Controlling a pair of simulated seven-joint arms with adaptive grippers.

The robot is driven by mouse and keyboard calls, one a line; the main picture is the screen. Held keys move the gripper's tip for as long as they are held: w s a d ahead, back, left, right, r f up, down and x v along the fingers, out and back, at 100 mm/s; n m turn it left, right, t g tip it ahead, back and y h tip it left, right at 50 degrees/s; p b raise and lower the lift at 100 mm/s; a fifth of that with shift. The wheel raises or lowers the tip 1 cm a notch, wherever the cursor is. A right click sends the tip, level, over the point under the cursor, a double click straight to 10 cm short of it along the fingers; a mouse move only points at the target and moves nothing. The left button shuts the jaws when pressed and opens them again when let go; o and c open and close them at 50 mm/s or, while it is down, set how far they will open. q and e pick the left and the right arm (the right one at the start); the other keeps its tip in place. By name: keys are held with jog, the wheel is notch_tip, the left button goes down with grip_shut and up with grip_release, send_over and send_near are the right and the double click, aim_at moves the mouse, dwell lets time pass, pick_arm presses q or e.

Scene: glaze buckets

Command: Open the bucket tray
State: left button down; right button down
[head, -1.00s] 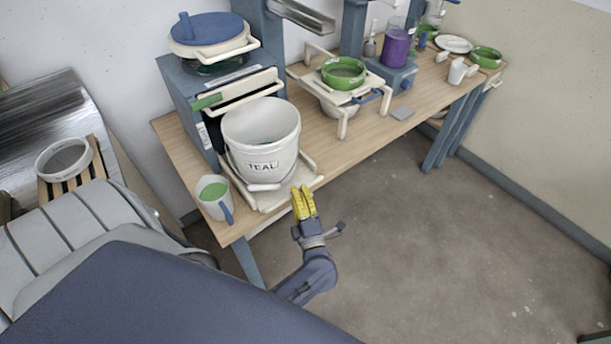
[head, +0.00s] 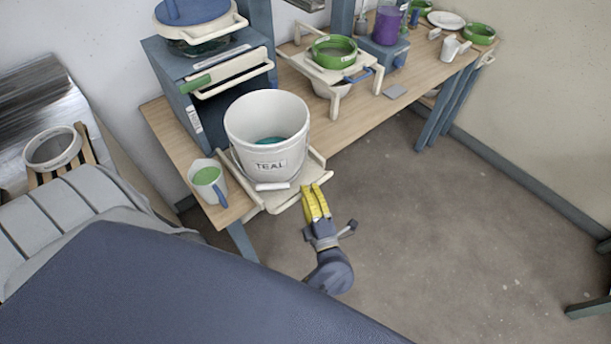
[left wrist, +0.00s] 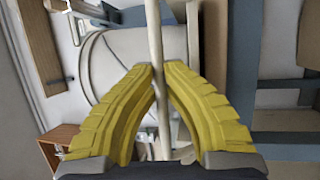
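The cream bucket tray (head: 281,200) sits at the near edge of the wooden table and sticks out past it. A large white bucket labelled TEAL (head: 265,166) stands upright on it, with some teal content inside. My left gripper (head: 314,188), with yellow fingers, is at the tray's front rail. In the left wrist view, the yellow fingertips (left wrist: 159,70) close around a thin cream bar (left wrist: 154,30), the tray's front rail. The bucket shows behind it. My right gripper is not in view.
A white cup (head: 204,176) with green content and a blue handle stands close left of the tray. A blue-grey cabinet (head: 190,85) is behind the bucket. A cream stand with a green-rimmed sieve (head: 334,50) is to the right. Open floor lies in front.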

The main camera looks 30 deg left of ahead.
pick_arm(q)
jog(key=c, duration=1.7)
grip_release()
jog(key=shift+w+d, duration=0.1)
jog(key=shift+w, duration=0.05)
jog(key=shift+v, duration=4.15)
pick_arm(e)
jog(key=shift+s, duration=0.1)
pick_arm(q)
jog(key=shift+f, duration=0.2)
jog(key=shift+w, duration=0.15)
jog(key=x, duration=0.8)
jog(key=shift+a+r, duration=0.2)
jog(key=shift+a, duration=0.4)
jog(key=shift+w+a, duration=0.1)
jog(key=shift+a, duration=0.35)
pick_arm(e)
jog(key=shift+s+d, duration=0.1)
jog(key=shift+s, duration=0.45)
pick_arm(q)
jog(key=shift+d, duration=0.1)
